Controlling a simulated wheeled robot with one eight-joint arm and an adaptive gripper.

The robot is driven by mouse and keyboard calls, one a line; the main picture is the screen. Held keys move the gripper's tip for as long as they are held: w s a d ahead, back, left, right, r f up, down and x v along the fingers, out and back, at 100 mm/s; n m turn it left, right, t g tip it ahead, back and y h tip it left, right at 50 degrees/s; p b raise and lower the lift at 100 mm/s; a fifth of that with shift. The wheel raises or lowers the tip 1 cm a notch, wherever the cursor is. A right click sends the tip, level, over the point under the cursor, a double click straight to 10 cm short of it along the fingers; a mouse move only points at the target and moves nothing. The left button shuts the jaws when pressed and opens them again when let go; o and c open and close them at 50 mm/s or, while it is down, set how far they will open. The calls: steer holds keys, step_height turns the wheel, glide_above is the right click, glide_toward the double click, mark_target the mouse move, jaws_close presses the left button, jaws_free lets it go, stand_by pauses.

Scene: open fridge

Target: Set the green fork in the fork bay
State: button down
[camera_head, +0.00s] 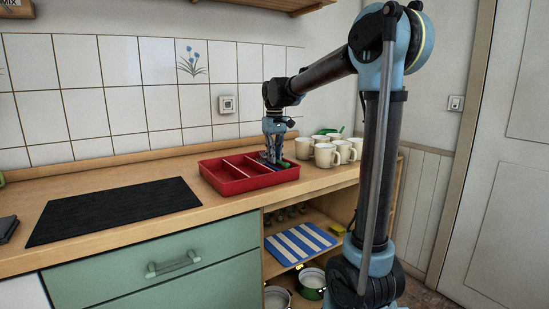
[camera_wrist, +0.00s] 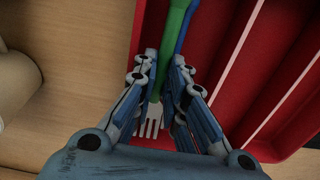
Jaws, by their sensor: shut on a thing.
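My gripper (camera_wrist: 160,95) points down over the red divided tray (camera_head: 233,187), at its right-hand bay in the head view. It is shut on the green fork (camera_wrist: 172,42), whose green handle runs up between the fingers and whose pale tines (camera_wrist: 150,122) show just below them. In the wrist view the fork lies over the tray's leftmost bay, lengthwise along it. A blue handle (camera_wrist: 185,25) is close beside it in the same bay. I cannot tell whether the fork touches the bay floor. The fork is not clear in the head view.
Several cream mugs (camera_head: 325,156) stand just right of the tray; one mug (camera_wrist: 15,85) shows at the wrist view's left edge. A green thing (camera_head: 335,134) lies behind them. A black mat (camera_head: 115,209) lies to the left. The tray's other bays look empty.

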steer(key=shift+f, duration=0.25)
stand_by(0.3)
steer(key=c, duration=1.6)
jaws_free()
steer(key=shift+o, duration=0.2)
steer(key=shift+r, duration=0.1)
step_height(320, 180, up, 12)
